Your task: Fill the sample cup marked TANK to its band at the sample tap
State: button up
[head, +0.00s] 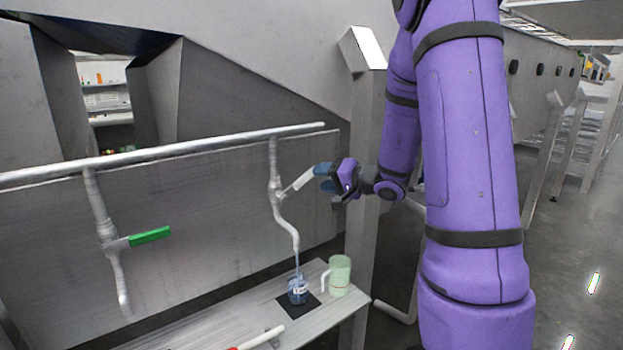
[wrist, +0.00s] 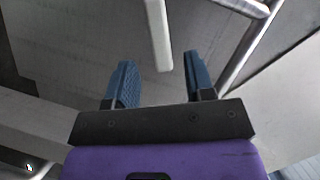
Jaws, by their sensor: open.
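A small clear cup (head: 298,291) stands upright on a dark square mat (head: 284,306) under the right-hand tap (head: 276,195). A thin bluish stream runs from that tap's spout down into the cup. The cup looks blue inside; its marking and band are too small to read, and the level cannot be told. The tap's pale lever (head: 300,181) slants up to the right toward my gripper (head: 324,178). In the wrist view my gripper (wrist: 160,82) is open, with the white lever (wrist: 158,38) showing between and beyond its blue fingertips, apparently untouched.
A pale green mug (head: 340,273) stands right of the cup on the metal shelf (head: 315,325). A second tap with a green handle (head: 150,236) hangs at left. A red-and-white object (head: 258,340) lies at the shelf's front. A steel post (head: 364,130) stands behind my arm.

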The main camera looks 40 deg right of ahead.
jog(key=v, duration=0.5)
